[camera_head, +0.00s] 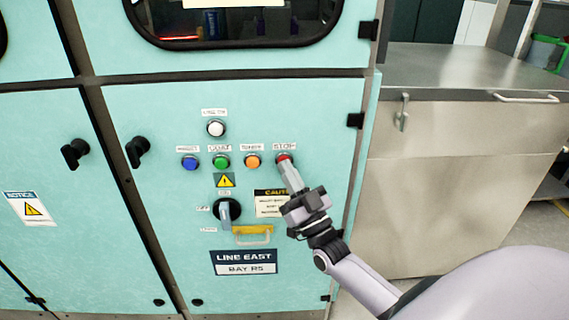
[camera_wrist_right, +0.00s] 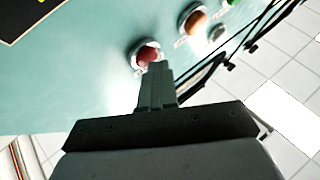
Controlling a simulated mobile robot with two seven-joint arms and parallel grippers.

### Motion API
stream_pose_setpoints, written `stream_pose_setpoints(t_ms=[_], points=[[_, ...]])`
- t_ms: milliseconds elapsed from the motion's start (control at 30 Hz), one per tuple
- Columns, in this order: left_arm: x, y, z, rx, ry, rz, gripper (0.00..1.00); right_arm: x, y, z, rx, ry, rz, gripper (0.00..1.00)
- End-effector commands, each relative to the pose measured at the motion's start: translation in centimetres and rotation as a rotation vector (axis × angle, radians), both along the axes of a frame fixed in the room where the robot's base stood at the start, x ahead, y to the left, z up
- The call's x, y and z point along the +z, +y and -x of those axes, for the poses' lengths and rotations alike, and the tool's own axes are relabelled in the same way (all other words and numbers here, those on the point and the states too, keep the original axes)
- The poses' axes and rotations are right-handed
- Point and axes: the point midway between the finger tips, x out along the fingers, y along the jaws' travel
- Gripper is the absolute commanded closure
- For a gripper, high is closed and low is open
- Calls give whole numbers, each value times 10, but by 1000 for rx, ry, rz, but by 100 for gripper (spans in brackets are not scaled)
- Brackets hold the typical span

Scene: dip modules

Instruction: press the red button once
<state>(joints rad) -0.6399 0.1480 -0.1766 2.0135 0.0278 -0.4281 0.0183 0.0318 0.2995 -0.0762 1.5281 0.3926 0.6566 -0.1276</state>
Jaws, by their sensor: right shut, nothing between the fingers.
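The red button (camera_head: 284,158) sits under a STOP label at the right end of a row of buttons on the teal cabinet (camera_head: 310,120). My right gripper (camera_head: 287,168) is shut and empty, with its fingertips at the lower edge of the red button. In the right wrist view the shut fingers (camera_wrist_right: 158,70) point at the red button (camera_wrist_right: 147,56) and overlap its lower part. I cannot tell whether they touch it or whether the button is pushed in. My left gripper is not in view.
Orange (camera_head: 253,162), green (camera_head: 221,162) and blue (camera_head: 190,163) buttons line up to the left, with a white one (camera_head: 215,128) above. A metal cabinet (camera_head: 460,170) stands at the right.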

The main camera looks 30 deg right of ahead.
Motion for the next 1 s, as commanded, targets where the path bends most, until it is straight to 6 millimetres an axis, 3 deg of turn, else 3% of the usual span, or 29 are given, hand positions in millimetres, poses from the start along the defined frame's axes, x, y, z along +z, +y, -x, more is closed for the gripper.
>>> stream_pose_setpoints(t_ms=[1000], points=[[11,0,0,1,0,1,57,0,9,16,0,0,0,100]])
